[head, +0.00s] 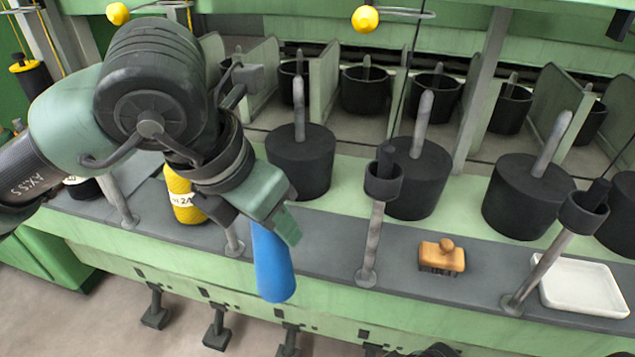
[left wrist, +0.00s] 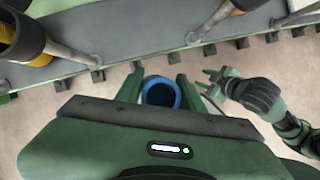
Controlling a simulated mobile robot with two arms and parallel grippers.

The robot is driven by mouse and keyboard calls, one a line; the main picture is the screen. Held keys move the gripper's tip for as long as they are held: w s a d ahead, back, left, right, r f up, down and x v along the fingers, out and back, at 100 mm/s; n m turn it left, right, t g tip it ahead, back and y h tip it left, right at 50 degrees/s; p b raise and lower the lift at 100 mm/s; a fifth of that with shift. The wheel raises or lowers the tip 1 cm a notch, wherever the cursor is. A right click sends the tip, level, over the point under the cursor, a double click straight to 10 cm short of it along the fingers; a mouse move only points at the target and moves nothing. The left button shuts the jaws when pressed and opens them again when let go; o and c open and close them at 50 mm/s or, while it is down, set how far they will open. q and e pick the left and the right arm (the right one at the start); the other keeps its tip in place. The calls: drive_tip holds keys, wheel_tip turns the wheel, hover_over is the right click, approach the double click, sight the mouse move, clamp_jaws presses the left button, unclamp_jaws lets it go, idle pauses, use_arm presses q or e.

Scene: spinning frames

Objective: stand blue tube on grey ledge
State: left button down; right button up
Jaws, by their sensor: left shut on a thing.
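The blue tube (head: 272,265) hangs nearly upright below my left gripper (head: 277,222), which is shut on its upper part. In the left wrist view the tube's round open end (left wrist: 161,93) shows between the two fingers, with floor around it. The grey ledge (head: 325,243) runs across the machine front; in the left wrist view (left wrist: 150,35) it lies beyond the tube, with a gap of floor between. The tube appears in front of the ledge's edge, not resting on it. My right gripper (left wrist: 212,82) shows in the left wrist view with its fingers apart and empty.
On the ledge stand a yellow bobbin (head: 183,195), a wooden brush (head: 441,257) and a white tray (head: 583,287). Grey posts (head: 372,245) with dark cups rise from it. Bare ledge lies between the tube and the post right of it. Black cans (head: 300,160) stand behind.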

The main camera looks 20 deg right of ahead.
use_arm(q)
drive_tip(key=w+d, duration=0.8)
drive_tip(key=w, duration=0.4)
wheel_tip(320, 180, down, 7)
drive_tip(key=shift+w+d+b, duration=0.2)
drive_tip(key=shift+w+b, duration=0.1)
drive_tip(key=shift+b, duration=0.05)
drive_tip(key=shift+f, duration=0.15)
drive_tip(key=c, duration=0.9)
unclamp_jaws()
